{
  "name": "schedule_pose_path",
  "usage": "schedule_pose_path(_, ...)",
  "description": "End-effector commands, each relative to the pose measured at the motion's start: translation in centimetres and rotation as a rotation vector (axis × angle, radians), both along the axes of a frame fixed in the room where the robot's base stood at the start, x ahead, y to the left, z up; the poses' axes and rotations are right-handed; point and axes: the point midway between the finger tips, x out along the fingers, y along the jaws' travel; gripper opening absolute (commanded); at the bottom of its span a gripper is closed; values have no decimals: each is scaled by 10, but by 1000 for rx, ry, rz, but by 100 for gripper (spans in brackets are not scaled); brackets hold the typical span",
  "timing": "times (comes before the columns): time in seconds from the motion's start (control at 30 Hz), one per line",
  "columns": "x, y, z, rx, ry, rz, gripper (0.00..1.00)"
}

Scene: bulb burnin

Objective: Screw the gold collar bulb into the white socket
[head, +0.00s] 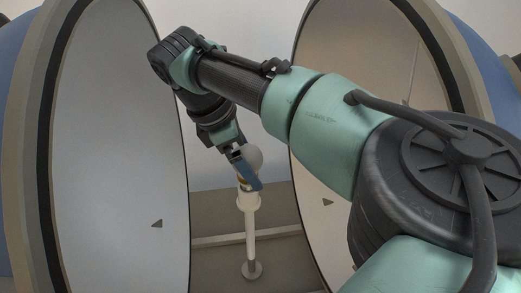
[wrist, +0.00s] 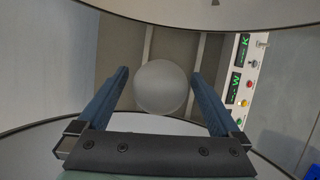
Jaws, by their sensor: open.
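The bulb has a frosted round globe (head: 254,157) and stands upright above the white socket (head: 248,202), which tops a thin white post. A little of the gold collar (head: 241,181) shows just above the socket; I cannot tell how deep it sits. My gripper (head: 246,171) reaches down at the bulb, and one blue finger hides part of the globe and collar. In the wrist view the globe (wrist: 161,87) lies between the two blue fingers of my gripper (wrist: 160,76), with a gap on each side. The gripper is open; the collar and socket are hidden there.
Two large white-lined half shells (head: 120,130) (head: 370,130) stand open on either side of the post. The post's round foot (head: 252,270) rests below. A panel with green displays and coloured buttons (wrist: 243,80) is at the right in the wrist view.

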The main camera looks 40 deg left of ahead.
Motion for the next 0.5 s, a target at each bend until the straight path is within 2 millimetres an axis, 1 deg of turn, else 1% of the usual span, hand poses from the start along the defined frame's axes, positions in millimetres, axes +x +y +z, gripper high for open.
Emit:
schedule_pose_path(0.03, 0, 0, 0, 0, 0, 0, 100)
schedule_pose_path(0.07, 0, 0, 0, 0, 0, 0, 95)
schedule_pose_path(0.2, 0, 0, 0, 0, 0, 0, 69)
schedule_pose_path(0.37, 0, 0, 0, 0, 0, 0, 41)
schedule_pose_path(0.4, 0, 0, 0, 0, 0, 0, 33)
schedule_pose_path(0.5, 0, 0, 0, 0, 0, 0, 18)
